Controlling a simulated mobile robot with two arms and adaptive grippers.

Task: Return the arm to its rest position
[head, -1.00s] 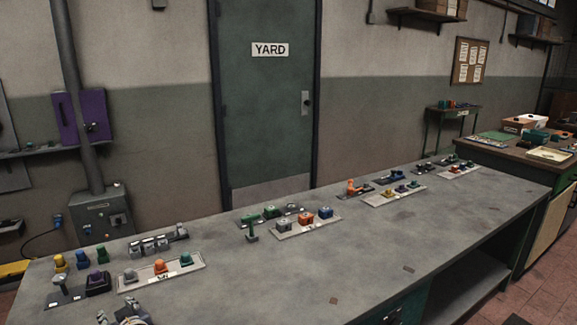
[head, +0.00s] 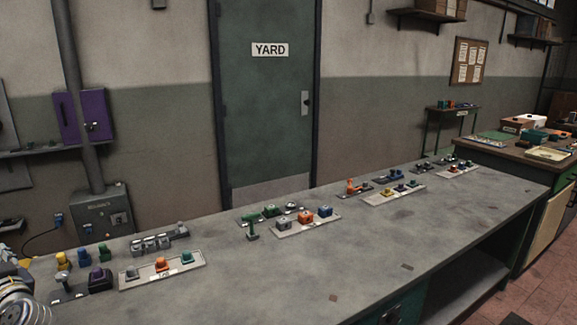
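Part of my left arm's end (head: 22,300), grey and rounded with metal rings, shows at the lower left corner in the head view. It is cut off by the picture edge, and its fingers cannot be made out. It is beside the near left end of the grey workbench (head: 330,265), left of the dark board with the purple-topped block (head: 100,280). Nothing can be seen held in it. My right gripper is out of view.
On the bench are a pale board (head: 140,285) with grey, orange and teal knobs, a grey row of blocks (head: 158,240), a green T-shaped piece (head: 252,228) and boards farther right. A purple wall box (head: 82,117) hangs at left.

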